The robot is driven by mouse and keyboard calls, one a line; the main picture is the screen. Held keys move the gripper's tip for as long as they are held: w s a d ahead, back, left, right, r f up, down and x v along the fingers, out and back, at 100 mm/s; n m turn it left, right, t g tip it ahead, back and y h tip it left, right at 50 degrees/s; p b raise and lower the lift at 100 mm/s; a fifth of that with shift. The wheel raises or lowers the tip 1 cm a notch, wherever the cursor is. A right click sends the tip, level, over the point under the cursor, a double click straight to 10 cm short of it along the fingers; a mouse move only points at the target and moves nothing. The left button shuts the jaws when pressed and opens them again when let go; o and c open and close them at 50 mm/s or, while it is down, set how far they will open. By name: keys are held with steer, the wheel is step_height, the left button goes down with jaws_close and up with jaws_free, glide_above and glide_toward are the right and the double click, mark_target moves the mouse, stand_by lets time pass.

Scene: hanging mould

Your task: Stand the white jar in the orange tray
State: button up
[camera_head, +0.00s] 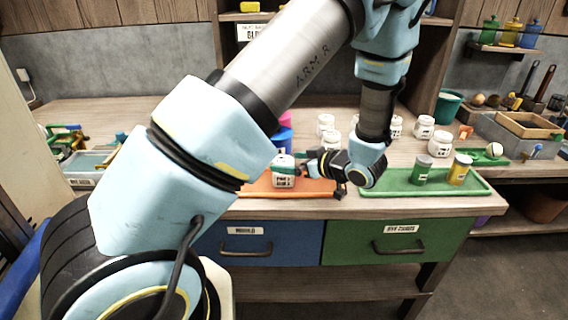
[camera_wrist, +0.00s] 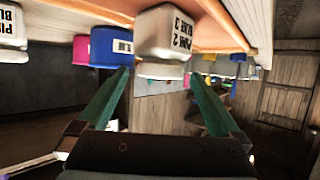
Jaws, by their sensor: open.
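The white jar (camera_head: 284,174), labelled "PINK 2 BLUE 3", stands upright in the orange tray (camera_head: 318,187), near the tray's middle. My gripper (camera_head: 290,158) comes in from the right at the jar's upper part, its green fingers apart. In the wrist view, which is upside down, the jar (camera_wrist: 163,32) shows just ahead of and between the open fingertips (camera_wrist: 155,72). Its lid end is level with the tips, and I cannot tell whether a finger touches it. The orange tray (camera_wrist: 212,38) also shows there.
Blue (camera_head: 282,140) and pink containers stand behind the jar. Several white labelled jars (camera_head: 424,127) stand further back. A green tray (camera_head: 400,188) on the right holds a green tin (camera_head: 421,170) and a yellow tin (camera_head: 459,169). My arm hides part of the bench.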

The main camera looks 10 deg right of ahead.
steer(key=b+v, duration=0.1)
steer(key=v, duration=0.8)
steer(key=w+a+r+m+h, duration=0.1)
steer(key=w+h, duration=0.2)
steer(key=w+a+r+m+g+h, duration=0.1)
steer(key=w+a+h, duration=0.1)
steer(key=w, duration=0.2)
steer(key=w+a+r+m+g+h, duration=0.1)
steer(key=w+a+h, duration=0.1)
steer(key=w+h, duration=0.1)
steer(key=shift+w+a+m+h, duration=0.2)
steer(key=shift+w+m+h, duration=0.15)
steer(key=shift+w, duration=0.25)
steer(key=s+a+m+g, duration=0.2)
steer(key=s+a+g, duration=0.1)
steer(key=s+a, duration=0.4)
steer(key=s+a+m+g, duration=0.2)
steer(key=s+a+g, duration=0.2)
steer(key=s+a, duration=0.4)
steer(key=a+y, duration=0.1)
steer(key=a, duration=0.4)
steer(key=shift+s+a+r+g, duration=0.2)
steer(key=shift+g, duration=0.1)
